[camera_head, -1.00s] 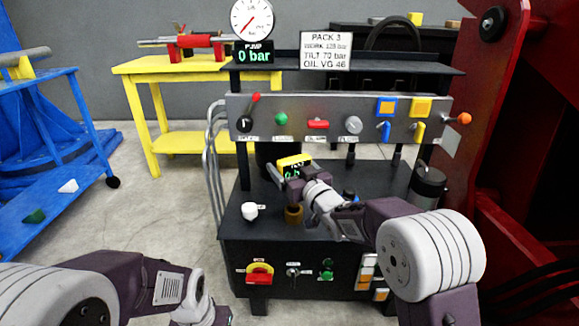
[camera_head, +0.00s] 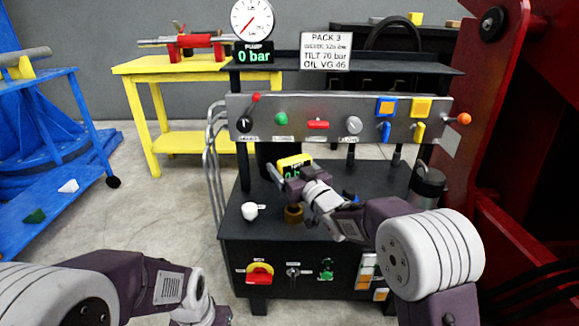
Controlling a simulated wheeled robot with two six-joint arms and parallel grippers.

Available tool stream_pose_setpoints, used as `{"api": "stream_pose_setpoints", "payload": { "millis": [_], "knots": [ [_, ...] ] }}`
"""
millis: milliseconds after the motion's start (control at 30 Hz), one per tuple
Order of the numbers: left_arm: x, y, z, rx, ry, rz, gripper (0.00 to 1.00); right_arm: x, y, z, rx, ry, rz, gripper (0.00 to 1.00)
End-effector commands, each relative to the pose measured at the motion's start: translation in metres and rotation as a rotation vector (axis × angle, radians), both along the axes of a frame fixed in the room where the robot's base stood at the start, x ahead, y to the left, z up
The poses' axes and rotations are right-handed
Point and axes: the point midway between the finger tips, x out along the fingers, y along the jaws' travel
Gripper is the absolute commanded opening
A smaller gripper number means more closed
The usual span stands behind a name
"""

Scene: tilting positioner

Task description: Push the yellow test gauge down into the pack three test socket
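The yellow test gauge (camera_head: 294,161), with a dark face and green digits, is upright above the deck of the pack three bench (camera_head: 236,212). A brass-coloured fitting (camera_head: 293,214), which looks like the test socket, stands on the deck right below it. My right gripper (camera_head: 290,184) is at the gauge's lower part, with its fingers overlapping the gauge; the wrist hides much of the grip, so I cannot tell how firmly it is shut. Whether the gauge stem touches the socket is hidden. My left gripper (camera_head: 215,318) is low at the bottom edge, mostly cut off.
A white cap (camera_head: 250,211) sits left of the socket. A panel with levers and knobs (camera_head: 340,118) spans above the deck, under the PACK 3 sign (camera_head: 325,50). A dark canister (camera_head: 427,186) stands at the right. The dial gauge (camera_head: 252,18) and 0 bar display are on top.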

Motion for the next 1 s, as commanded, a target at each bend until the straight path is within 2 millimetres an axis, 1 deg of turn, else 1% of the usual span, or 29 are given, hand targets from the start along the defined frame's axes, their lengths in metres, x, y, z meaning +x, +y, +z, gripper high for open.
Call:
{"api": "stream_pose_setpoints", "payload": {
  "millis": [167,1000],
  "knots": [
    [0.000,0.000,-0.001,0.000,0.000,0.000,0.36,0.000,0.000,0.000,0.001,-0.002,0.000,0.26],
    [0.000,0.000,-0.018,0.000,0.000,0.000,0.36,0.000,0.000,-0.021,0.001,-0.002,0.000,0.26]
  ]
}}
